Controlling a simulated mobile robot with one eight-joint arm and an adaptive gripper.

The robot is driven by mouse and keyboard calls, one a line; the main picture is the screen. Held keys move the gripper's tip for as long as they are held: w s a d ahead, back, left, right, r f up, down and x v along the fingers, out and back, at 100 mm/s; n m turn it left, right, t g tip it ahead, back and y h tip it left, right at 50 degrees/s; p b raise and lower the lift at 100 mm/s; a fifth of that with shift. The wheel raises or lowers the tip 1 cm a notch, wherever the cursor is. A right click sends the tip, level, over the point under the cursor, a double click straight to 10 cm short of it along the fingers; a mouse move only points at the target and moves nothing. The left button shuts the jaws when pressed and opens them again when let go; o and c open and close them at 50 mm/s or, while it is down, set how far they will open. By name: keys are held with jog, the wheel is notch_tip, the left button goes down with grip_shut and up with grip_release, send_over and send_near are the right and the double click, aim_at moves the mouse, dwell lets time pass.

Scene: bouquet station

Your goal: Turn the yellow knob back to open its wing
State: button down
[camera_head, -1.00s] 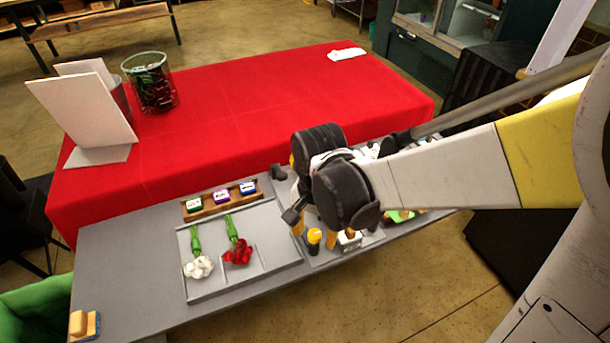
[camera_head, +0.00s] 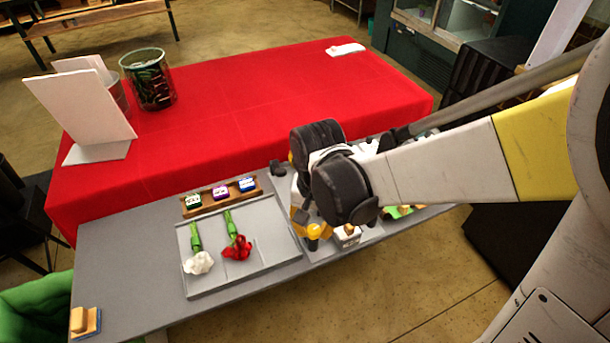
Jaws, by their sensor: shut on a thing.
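The yellow knob (camera_head: 313,231) shows as a small rounded yellow top just below the dark joints of my arm, on the right part of the grey bench. My gripper (camera_head: 301,218) is down at the knob, mostly hidden behind my own arm. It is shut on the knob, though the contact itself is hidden. The wing cannot be made out clearly behind the arm.
A grey tray (camera_head: 250,268) at left holds a white flower (camera_head: 198,263) and a red flower (camera_head: 238,248). A wooden rack (camera_head: 210,206) with several small boxes stands behind it. A white box (camera_head: 347,238) is close right of the knob. A red-covered table (camera_head: 250,110) lies beyond.

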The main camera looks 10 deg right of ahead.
jog(key=n, duration=1.1)
jog(key=shift+n, duration=2.1)
jog(key=c, duration=1.1)
grip_release()
